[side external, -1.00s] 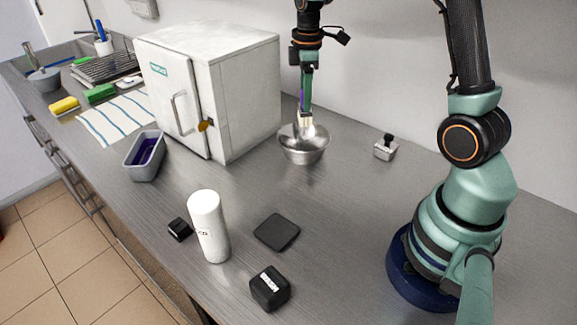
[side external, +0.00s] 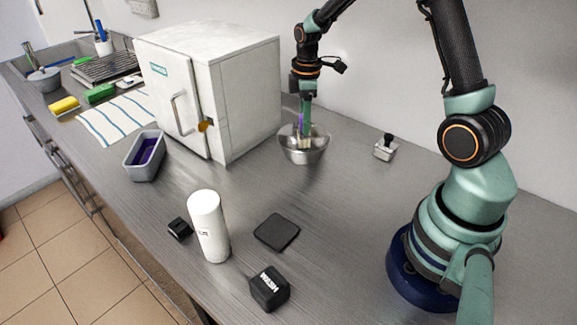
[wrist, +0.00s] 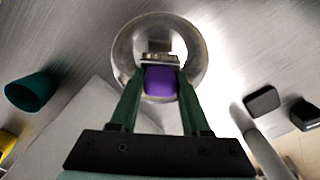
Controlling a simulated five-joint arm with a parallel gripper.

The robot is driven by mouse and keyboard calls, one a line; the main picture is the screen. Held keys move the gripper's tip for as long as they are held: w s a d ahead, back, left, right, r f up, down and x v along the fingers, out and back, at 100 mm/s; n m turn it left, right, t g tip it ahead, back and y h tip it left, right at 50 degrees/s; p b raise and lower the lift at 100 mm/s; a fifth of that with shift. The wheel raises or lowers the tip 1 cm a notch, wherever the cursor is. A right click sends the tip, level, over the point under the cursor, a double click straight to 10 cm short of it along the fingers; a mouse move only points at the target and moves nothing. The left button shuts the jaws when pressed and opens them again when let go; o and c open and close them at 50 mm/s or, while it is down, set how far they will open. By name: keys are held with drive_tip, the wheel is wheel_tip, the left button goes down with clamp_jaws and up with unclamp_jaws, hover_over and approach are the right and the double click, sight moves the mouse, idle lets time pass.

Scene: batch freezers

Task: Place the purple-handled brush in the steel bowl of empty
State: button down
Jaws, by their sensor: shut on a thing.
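The steel bowl (side external: 303,152) stands on the counter just right of the white freezer in the side view. My gripper (side external: 304,128) points down over it and is shut on the purple-handled brush (side external: 301,119). The lower part of the brush reaches down into the bowl's opening. In the wrist view the purple handle (wrist: 160,84) sits between my gripper's fingers (wrist: 160,92), with the round bowl (wrist: 196,62) behind it. I cannot tell whether the brush touches the bowl's floor.
The white freezer (side external: 225,95) stands close to the bowl's left. A grey tub with purple contents (side external: 131,170) is left of the freezer. A white cylinder (side external: 209,228), a black flat pad (side external: 277,231) and a black block (side external: 269,289) stand in front. A small metal item (side external: 384,152) is at right.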

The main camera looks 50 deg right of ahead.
drive_tip(key=shift+c, duration=1.4)
unclamp_jaws()
drive_tip(key=shift+r, duration=3.55)
drive_tip(key=s+a+r+m+t, duration=0.5)
drive_tip(key=s+a+r+m, duration=0.4)
drive_tip(key=s+a, duration=0.3)
drive_tip(key=shift+s+a+r+t, duration=0.25)
drive_tip(key=shift+a+t, duration=0.05)
drive_tip(key=shift+a, duration=0.2)
